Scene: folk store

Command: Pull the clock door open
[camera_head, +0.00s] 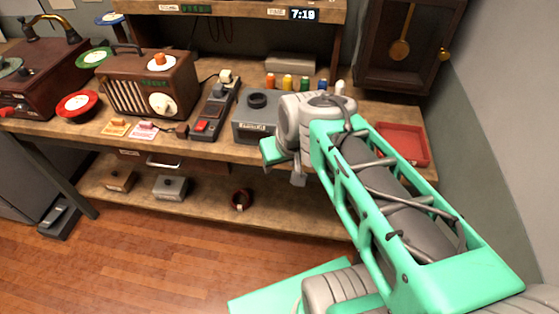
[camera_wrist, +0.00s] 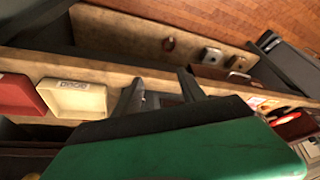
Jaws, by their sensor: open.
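The dark wooden clock (camera_head: 372,60) hangs on the wall at the upper right in the head view, with only its lower part in frame. Its door (camera_head: 415,77) looks shut, with a brass pendulum (camera_head: 400,49) showing inside. A round brass knob (camera_head: 445,53) sits at the door's right edge. My gripper (camera_head: 298,178) is low over the bench's front edge, left of and well below the clock, and touches no part of it. In the wrist view my gripper (camera_wrist: 160,82) has its two dark fingers apart with nothing between them. The clock is not recognisable in that view.
A red tray (camera_head: 402,143) lies on the bench below the clock, partly behind my arm. A cream tray (camera_wrist: 72,98) shows in the wrist view. Several small coloured bottles (camera_head: 287,81), a grey box (camera_head: 255,117) and a radio (camera_head: 148,84) stand farther left. The floor (camera_head: 150,245) in front is clear.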

